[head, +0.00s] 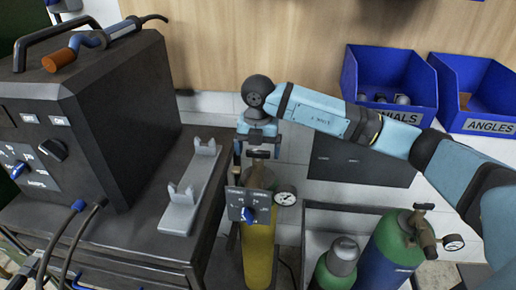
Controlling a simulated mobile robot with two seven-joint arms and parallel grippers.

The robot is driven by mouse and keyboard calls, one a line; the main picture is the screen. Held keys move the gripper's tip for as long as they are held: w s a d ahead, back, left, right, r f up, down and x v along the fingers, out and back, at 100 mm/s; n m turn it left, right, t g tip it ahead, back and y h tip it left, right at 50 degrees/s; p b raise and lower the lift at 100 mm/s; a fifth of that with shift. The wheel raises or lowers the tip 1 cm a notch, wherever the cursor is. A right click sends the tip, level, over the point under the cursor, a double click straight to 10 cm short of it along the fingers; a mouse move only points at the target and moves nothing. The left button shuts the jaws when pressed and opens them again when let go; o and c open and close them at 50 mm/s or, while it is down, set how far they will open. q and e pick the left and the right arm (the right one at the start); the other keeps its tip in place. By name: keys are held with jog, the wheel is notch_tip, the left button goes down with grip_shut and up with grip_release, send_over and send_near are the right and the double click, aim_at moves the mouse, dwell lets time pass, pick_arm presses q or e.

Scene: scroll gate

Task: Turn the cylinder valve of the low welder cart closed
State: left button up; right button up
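A yellow gas cylinder (258,250) stands upright beside the welder cart (120,240). Its valve handle (258,154) is at the top, above a grey plate with a blue knob (249,214) and a round gauge (285,195). My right gripper (257,150) comes down from above over this valve. Its two fingers are apart, one on each side of the handle. I cannot tell whether they touch it. My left gripper is not in view.
A dark welder (90,110) with a torch on top stands at left. A grey bracket (190,190) lies on the cart top. A rack at right holds a green-blue cylinder (395,250) and a smaller green one (335,268). Blue bins (388,75) hang behind my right arm.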

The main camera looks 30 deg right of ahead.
aim_at(258, 151)
notch_tip(258, 151, up, 14)
dwell(0.6)
jog(key=shift+f, duration=0.1)
dwell(0.4)
